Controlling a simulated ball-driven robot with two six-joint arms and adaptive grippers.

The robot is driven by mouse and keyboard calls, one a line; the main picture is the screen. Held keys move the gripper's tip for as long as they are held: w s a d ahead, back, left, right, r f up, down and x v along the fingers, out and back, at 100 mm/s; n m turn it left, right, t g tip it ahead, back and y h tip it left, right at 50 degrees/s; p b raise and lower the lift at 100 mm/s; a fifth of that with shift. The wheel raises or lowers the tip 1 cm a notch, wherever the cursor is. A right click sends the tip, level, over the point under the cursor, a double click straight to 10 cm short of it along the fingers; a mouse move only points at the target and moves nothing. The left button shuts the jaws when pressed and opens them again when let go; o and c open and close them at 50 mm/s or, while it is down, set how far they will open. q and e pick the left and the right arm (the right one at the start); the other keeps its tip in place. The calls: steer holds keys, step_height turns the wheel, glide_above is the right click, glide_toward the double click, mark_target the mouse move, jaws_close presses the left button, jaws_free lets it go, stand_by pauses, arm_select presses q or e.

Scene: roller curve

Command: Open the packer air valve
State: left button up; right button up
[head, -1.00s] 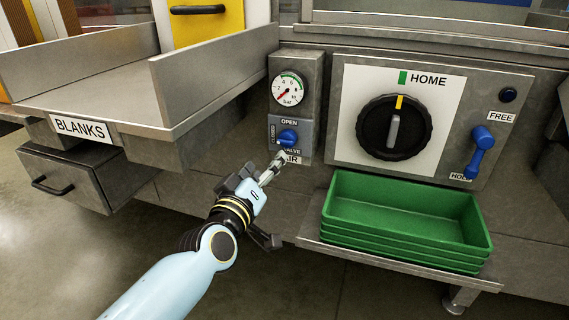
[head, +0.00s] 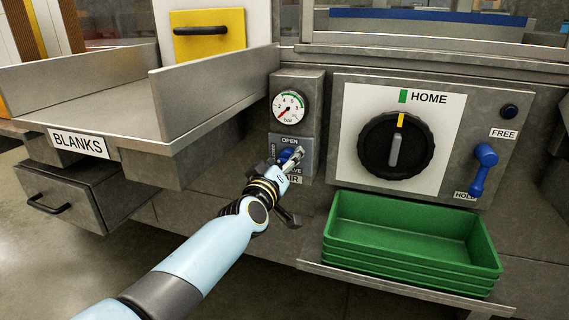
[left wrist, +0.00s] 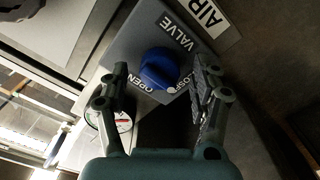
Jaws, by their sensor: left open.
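The packer air valve is a blue knob (head: 285,155) on a grey plate with OPEN above it, below the round pressure gauge (head: 288,108). My left gripper (head: 296,156) is at the valve and hides part of the knob and its labels. In the left wrist view the knob (left wrist: 157,68) lies between and beyond the two open fingers, with no clear contact. My right gripper is not in view.
A large black HOME dial (head: 396,146) and a blue FREE/HOLD lever (head: 483,168) are to the right. Stacked green trays (head: 410,245) stand on a shelf below. The metal BLANKS tray (head: 100,100) juts out at the left, near my arm.

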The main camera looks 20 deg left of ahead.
arm_select(q)
steer(key=c, duration=1.1)
steer(key=shift+c, duration=0.3)
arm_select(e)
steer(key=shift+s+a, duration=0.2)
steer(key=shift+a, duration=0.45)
